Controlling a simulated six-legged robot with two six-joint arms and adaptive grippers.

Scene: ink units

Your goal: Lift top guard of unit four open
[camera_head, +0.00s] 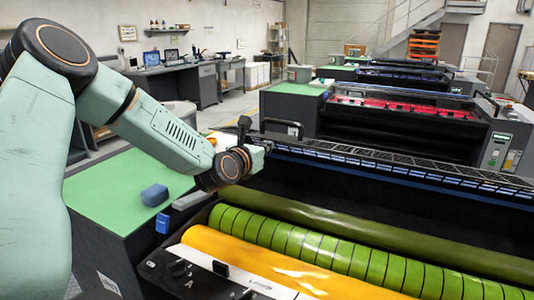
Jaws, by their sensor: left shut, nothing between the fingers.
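The nearest ink unit fills the lower right, with a yellow roller (290,268) and a green striped roller (330,252) exposed; I cannot read its number. A long black slatted guard (400,172) runs along its back top edge. A black loop handle (281,127) stands at the left end of that guard. My left gripper (243,158) is at the guard's left end, just below and left of the handle. It is shut and empty; its fingertips are small and partly hidden, and I cannot tell whether it touches the guard. My right gripper is out of view.
More units, one with red rollers (400,115), stand behind. A workbench (180,75) lines the back wall. Open floor shows between the bench and the units.

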